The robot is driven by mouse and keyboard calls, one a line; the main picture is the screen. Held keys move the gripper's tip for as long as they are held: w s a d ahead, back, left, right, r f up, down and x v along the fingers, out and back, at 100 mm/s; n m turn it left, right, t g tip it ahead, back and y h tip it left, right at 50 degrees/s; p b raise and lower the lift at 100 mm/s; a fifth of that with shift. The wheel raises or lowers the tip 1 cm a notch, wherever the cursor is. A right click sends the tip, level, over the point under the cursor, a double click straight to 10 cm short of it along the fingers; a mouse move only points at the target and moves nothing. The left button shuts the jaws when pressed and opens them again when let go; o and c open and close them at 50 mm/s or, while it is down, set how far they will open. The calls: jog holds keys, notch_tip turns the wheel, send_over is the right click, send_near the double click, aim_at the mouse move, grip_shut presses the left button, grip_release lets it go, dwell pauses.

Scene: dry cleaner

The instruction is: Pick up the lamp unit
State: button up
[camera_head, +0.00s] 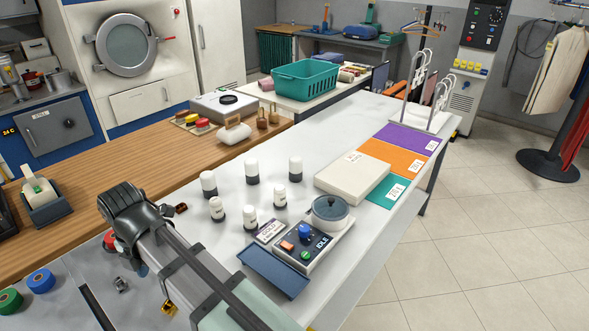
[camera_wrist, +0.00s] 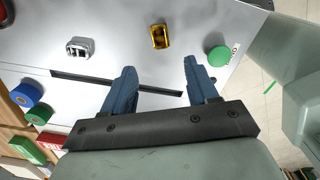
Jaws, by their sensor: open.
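I cannot tell for sure which thing is the lamp unit. In the wrist view, a small silver piece (camera_wrist: 78,47), a small yellow-gold piece (camera_wrist: 159,37) and a green round piece (camera_wrist: 217,56) beside a white label lie on the grey work surface. The silver piece (camera_head: 121,284) and the gold piece (camera_head: 169,308) also show low in the head view. My gripper (camera_wrist: 159,66) is open and empty, its blue fingers apart over the surface. The gold piece lies beyond the fingertips, between their lines; the silver piece is to the left.
A dark slot (camera_wrist: 115,84) crosses the surface under the fingers. Blue (camera_head: 41,281) and green (camera_head: 10,301) rolls sit at the left. A control box (camera_head: 306,253) with coloured buttons and several white-and-black bottles stand on the white table (camera_head: 330,160). My arm hides part of the near surface.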

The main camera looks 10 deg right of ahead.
jog(key=o, duration=0.5)
jog(key=shift+r, duration=0.1)
